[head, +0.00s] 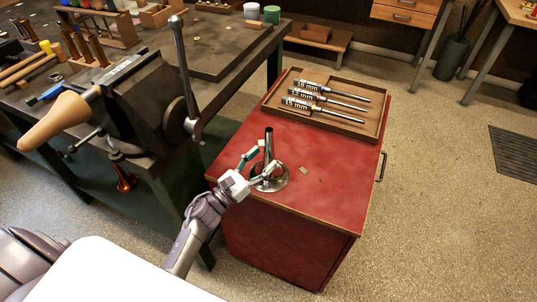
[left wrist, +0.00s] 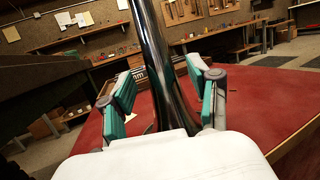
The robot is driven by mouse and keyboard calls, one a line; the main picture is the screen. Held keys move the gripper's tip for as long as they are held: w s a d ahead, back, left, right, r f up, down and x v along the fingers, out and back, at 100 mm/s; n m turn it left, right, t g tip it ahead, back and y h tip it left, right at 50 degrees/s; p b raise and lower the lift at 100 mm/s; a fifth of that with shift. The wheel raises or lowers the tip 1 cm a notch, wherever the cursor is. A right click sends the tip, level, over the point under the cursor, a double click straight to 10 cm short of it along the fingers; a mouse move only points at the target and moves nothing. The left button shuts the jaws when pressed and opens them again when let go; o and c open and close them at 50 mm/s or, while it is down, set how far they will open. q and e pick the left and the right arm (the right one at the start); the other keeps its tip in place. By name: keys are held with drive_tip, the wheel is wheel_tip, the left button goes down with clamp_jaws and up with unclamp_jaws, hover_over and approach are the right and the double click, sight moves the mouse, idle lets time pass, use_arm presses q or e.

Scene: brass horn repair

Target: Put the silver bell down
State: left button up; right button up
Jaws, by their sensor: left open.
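The silver bell (head: 268,143) stands upright on the red cabinet top (head: 330,205), its wide flare down and its narrow neck up. The flare appears to rest on the cabinet. My left gripper (head: 262,163) is open at the bell, with its green-padded fingers on either side of the neck. In the left wrist view the dark, shiny neck (left wrist: 165,60) rises between the two open fingers (left wrist: 163,92), with gaps visible beside it. Part of the flare is hidden behind the gripper. My right gripper is not in view.
A wooden tray (head: 377,130) with several labelled metal rods lies at the back of the cabinet. A small pale tag (head: 304,170) lies right of the bell. The workbench (head: 230,80) with a vise (head: 150,105) stands to the left. The cabinet's front right is clear.

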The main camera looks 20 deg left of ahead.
use_arm(q)
drive_tip(key=b+v, duration=0.1)
drive_tip(key=v, duration=0.7)
drive_tip(key=shift+s+a, duration=0.25)
drive_tip(key=shift+s, duration=0.1)
drive_tip(key=shift+f, duration=0.1)
